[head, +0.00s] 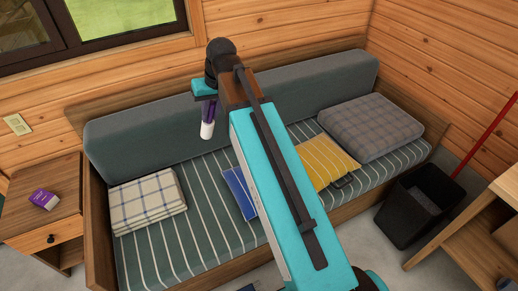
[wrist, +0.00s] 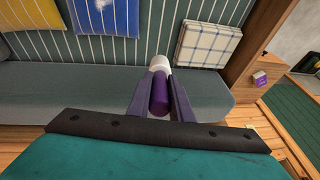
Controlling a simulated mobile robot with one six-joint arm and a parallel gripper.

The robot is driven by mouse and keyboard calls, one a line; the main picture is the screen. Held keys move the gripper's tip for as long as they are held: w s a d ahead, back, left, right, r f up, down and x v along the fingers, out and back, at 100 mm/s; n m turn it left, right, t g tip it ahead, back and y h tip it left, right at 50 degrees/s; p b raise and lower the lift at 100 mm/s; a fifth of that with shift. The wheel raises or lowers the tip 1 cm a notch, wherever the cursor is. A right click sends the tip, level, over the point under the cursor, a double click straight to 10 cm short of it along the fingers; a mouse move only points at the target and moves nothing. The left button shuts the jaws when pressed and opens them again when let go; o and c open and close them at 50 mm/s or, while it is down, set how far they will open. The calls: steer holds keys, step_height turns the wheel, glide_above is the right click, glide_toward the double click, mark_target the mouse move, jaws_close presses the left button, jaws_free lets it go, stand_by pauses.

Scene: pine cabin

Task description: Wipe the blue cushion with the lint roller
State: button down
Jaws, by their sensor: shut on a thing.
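The lint roller has a white head (head: 207,130) and a purple handle (wrist: 160,96). My gripper (head: 207,107) is shut on its handle. In the head view the roller hangs head down in front of the sofa's backrest, apart from the blue cushion. The blue cushion (head: 238,188) lies on the striped seat, to the right of the roller and lower in the picture. My arm hides much of it. In the wrist view my gripper (wrist: 160,85) points toward the seat, and the blue cushion (wrist: 108,15) with pale stripes shows at the top, partly cut off.
A grey plaid cushion (head: 372,125) and a folded cream plaid cloth (head: 147,200) lie on the seat. A side table (head: 50,220) and black bin (head: 412,210) flank the sofa.

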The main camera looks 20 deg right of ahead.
steer(key=s+f, duration=0.4)
steer(key=f, duration=0.1)
steer(key=shift+a, duration=0.2)
steer(key=shift+s, duration=0.1)
